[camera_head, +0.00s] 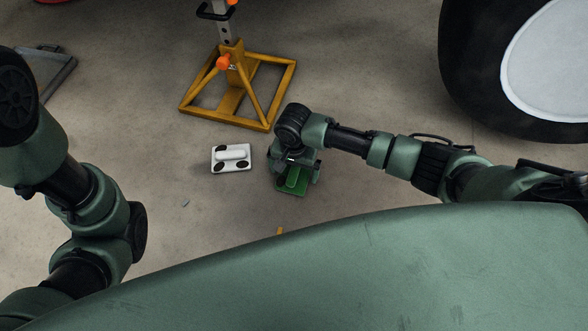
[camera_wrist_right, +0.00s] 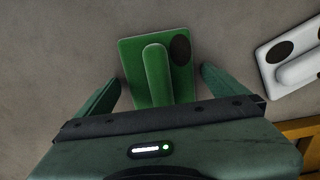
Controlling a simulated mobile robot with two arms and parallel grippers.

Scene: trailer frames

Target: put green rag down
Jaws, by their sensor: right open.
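The green rag (camera_head: 292,183) is a flat green block with a raised rounded bar and dark oval spots. It appears to lie on the concrete floor, under my right gripper (camera_head: 296,176). In the right wrist view the green rag (camera_wrist_right: 155,60) sits between the two spread fingers of my right gripper (camera_wrist_right: 160,90), with a gap on each side. My right gripper is open. Part of the rag is hidden by the gripper body. My left arm shows at the left of the head view, but its gripper fingers cannot be made out.
A similar white block (camera_head: 231,158) lies on the floor left of the green rag; it also shows in the wrist view (camera_wrist_right: 292,62). A yellow stand (camera_head: 265,122) is behind them. A big tyre (camera_head: 470,75) stands at upper right.

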